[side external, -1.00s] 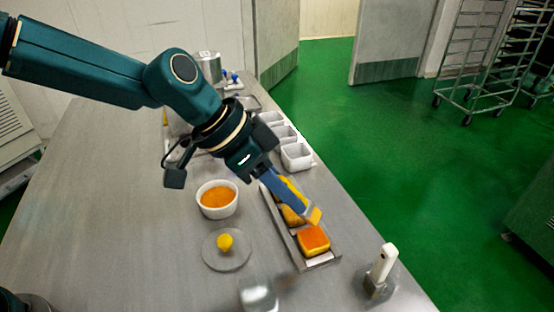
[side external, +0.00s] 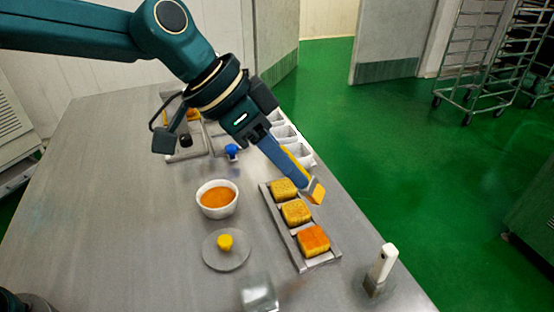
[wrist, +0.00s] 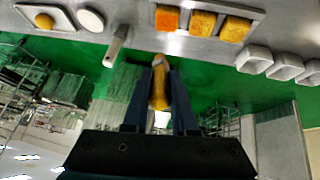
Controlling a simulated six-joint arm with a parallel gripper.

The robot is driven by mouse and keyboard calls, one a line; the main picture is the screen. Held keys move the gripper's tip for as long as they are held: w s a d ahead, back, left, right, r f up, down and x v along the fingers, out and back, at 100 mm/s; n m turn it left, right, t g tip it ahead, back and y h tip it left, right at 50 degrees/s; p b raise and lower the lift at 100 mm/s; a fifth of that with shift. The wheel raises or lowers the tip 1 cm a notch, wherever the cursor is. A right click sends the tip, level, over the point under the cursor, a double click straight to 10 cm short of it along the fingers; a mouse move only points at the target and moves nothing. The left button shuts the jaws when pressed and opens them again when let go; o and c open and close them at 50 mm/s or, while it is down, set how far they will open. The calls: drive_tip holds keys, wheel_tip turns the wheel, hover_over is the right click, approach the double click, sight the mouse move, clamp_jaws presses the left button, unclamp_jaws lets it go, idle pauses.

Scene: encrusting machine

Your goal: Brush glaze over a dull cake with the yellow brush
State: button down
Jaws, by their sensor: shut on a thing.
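My gripper (side external: 294,174) is shut on the yellow brush (side external: 316,191), with its blue fingers around the handle. The brush also shows between the fingers in the wrist view (wrist: 159,92). It is tilted, its head above the right side of the cake tray (side external: 332,256) and apart from the cakes. The front cake (side external: 313,241) is bright orange on top. The middle cake (side external: 296,212) and back cake (side external: 283,189) look dull, speckled yellow. A white bowl (side external: 217,211) holds orange glaze (side external: 216,197) left of the tray.
A white-handled tool (side external: 383,263) stands near the right table edge. White containers (side external: 290,143) line the edge behind the tray. A blue-knobbed item (side external: 232,151) is behind the bowl. The table's left is clear.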

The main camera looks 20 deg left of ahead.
idle(0.4)
drive_tip(key=shift+s+d, duration=0.1)
drive_tip(key=shift+s, duration=0.2)
drive_tip(key=r, duration=0.1)
drive_tip(key=r+g, duration=0.1)
drive_tip(key=shift+w+d+r+m+h, duration=0.2)
drive_tip(key=shift+d+r+m+h, duration=0.1)
drive_tip(key=shift+r+m+h, duration=0.1)
drive_tip(key=w+a+f+g, duration=0.1)
drive_tip(key=w+a+f, duration=0.2)
drive_tip(key=w+f, duration=0.1)
idle(0.5)
